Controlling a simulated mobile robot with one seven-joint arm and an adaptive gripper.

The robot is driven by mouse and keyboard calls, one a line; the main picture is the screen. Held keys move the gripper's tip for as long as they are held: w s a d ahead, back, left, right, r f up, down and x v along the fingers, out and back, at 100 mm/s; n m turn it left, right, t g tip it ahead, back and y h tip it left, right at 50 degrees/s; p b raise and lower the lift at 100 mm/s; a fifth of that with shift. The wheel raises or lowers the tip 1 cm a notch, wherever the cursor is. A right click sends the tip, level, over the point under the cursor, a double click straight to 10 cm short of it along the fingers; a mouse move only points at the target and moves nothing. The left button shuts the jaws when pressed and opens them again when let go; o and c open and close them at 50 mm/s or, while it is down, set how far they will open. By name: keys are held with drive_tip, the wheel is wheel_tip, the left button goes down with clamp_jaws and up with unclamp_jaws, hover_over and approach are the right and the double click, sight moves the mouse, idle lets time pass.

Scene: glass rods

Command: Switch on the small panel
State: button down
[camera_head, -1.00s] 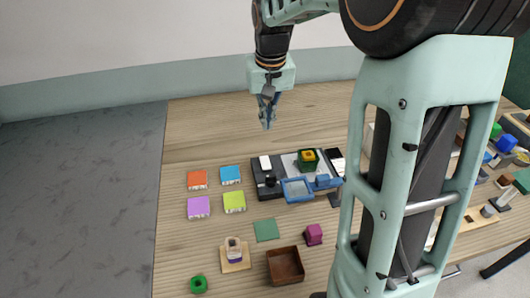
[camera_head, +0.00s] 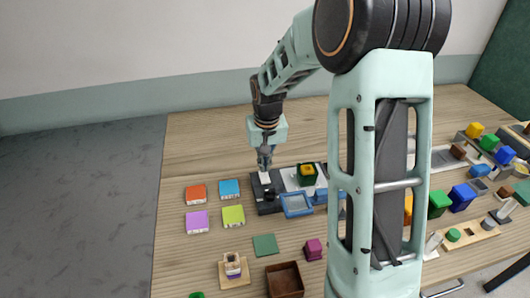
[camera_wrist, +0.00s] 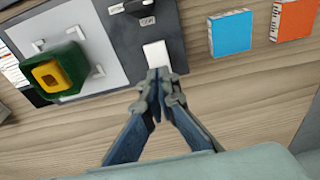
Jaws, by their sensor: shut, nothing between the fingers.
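The small dark grey panel (camera_head: 268,201) lies flat on the wooden table, left of the larger light plate. It also shows at the top of the wrist view (camera_wrist: 118,42). It carries a white rocker-like switch (camera_wrist: 156,54) near one edge and a black knob (camera_wrist: 138,7) with a small lettered label. My gripper (camera_head: 265,168) is shut and empty, pointing down over the switch end of the panel. In the wrist view its fingertips (camera_wrist: 159,76) lie right at the white switch's near edge and overlap it slightly. I cannot tell whether they touch it.
A light plate (camera_wrist: 95,30) beside the panel holds a green block with a yellow top (camera_wrist: 58,78). A blue-framed tray (camera_head: 296,205) stands in front. Blue (camera_head: 229,189) and orange (camera_head: 195,193) boxes lie left. The table behind the panel is bare.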

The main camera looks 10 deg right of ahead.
drive_tip(key=shift+w+f, duration=0.15)
drive_tip(key=shift+f, duration=0.6)
drive_tip(key=shift+p, duration=0.3)
drive_tip(key=shift+w+f+g+p, duration=0.1)
drive_tip(key=shift+w+g+p, duration=0.05)
drive_tip(key=shift+g+p, duration=0.15)
drive_tip(key=shift+w+f+g, duration=0.1)
drive_tip(key=shift+f+g, duration=0.15)
drive_tip(key=shift+g, duration=0.05)
drive_tip(key=shift+s+r, duration=0.15)
drive_tip(key=shift+s, duration=0.7)
